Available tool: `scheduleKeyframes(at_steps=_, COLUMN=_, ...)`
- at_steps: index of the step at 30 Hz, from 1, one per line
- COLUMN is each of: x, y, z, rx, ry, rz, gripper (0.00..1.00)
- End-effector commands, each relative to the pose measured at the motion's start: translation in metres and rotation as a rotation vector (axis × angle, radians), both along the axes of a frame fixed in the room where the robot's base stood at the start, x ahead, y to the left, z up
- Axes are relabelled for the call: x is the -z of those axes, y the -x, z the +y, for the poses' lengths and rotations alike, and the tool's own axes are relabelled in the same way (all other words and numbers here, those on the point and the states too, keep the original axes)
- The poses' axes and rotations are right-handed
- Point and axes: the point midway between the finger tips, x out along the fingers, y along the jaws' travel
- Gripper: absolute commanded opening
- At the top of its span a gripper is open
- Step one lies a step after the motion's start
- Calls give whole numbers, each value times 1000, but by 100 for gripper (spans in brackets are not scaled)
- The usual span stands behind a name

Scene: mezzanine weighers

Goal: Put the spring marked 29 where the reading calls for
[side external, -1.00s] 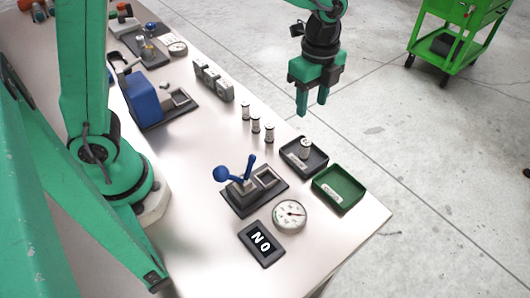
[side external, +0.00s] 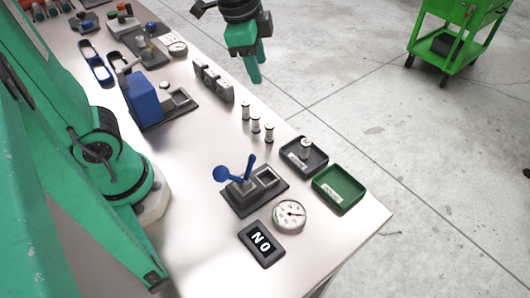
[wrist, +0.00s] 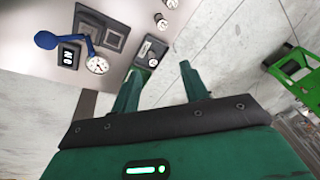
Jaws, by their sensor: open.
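Three small white cylinders with dark ends, likely the springs, stand in a row: back (side external: 246,111), middle (side external: 256,124) and front (side external: 269,133). Another cylinder (side external: 305,148) stands in the dark tray (side external: 292,162). No number on any of them is legible. A green tray (side external: 326,194) with a white label holds nothing visible. A blue-levered tester (side external: 240,200) has an empty-looking square recess. The round dial gauge (side external: 290,215) has a needle; the black display (side external: 262,243) seems to read "NO". My gripper (side external: 255,80) is open and empty, above and behind the row; its fingers show in the wrist view (wrist: 160,80).
More devices are at the far end. The table's right edge runs beside the trays. A green cart (side external: 455,35) stands on the floor.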

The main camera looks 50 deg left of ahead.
Motion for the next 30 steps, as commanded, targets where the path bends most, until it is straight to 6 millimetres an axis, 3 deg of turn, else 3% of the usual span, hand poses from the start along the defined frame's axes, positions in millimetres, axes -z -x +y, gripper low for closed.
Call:
scheduleKeyframes(at_steps=6, x=-12, y=36, z=27, rx=-277, ry=75, rz=-83, gripper=45)
scheduleKeyframes(at_steps=15, x=-12, y=79, z=52, rx=-621, ry=191, rz=-185, gripper=45)
scheduleKeyframes(at_steps=21, x=-9, y=93, z=59, rx=-743, ry=238, rz=-220, gripper=45)
scheduleKeyframes(at_steps=30, x=-8, y=96, z=60, rx=-766, ry=247, rz=-224, gripper=45)
